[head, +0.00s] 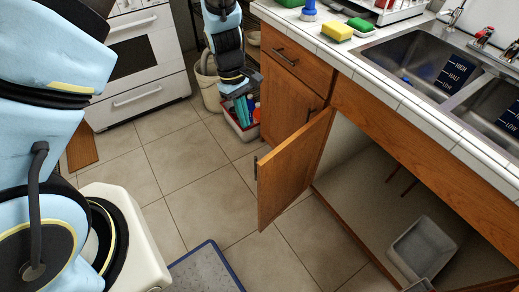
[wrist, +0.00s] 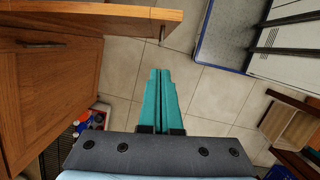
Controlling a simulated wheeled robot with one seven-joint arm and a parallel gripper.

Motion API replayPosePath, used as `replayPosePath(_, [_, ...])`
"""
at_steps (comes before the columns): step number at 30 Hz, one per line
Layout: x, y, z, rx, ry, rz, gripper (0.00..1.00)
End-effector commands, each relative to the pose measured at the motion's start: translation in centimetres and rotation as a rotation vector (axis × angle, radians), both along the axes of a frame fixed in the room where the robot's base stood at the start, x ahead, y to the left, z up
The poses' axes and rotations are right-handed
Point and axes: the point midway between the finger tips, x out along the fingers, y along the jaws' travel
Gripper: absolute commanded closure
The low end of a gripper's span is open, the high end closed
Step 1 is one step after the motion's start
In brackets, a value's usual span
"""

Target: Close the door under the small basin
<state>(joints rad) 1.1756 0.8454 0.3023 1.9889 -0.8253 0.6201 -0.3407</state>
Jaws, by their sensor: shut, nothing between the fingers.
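The wooden door (head: 290,168) under the sink stands wide open into the room, its handle on the free edge; the wrist view shows it at the top (wrist: 100,17). The sink has a left basin (head: 395,52) and a right basin (head: 490,125), cut off by the frame; I cannot tell which is smaller. My gripper (head: 241,110) hangs low in front of the closed cabinet, on the door's outer side and apart from it.
A grey tub (head: 421,248) stands inside the open cabinet. A closed drawer (head: 298,62) and cabinet lie beyond the door. A crate of bottles (head: 240,128) and a bin (head: 208,88) are close to my gripper. A blue-edged mat (head: 207,272) lies in front; tiled floor between is clear.

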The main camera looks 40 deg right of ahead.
Motion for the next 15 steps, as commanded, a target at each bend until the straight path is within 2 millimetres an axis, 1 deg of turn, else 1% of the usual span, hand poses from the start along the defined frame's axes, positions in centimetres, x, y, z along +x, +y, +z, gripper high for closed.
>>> replayPosePath(5, [-0.5, 0.0, -1.9, 0.004, 0.003, 0.000, 1.00])
replayPosePath(15, [-2.1, -0.1, -8.4, 0.004, 0.003, 0.001, 1.00])
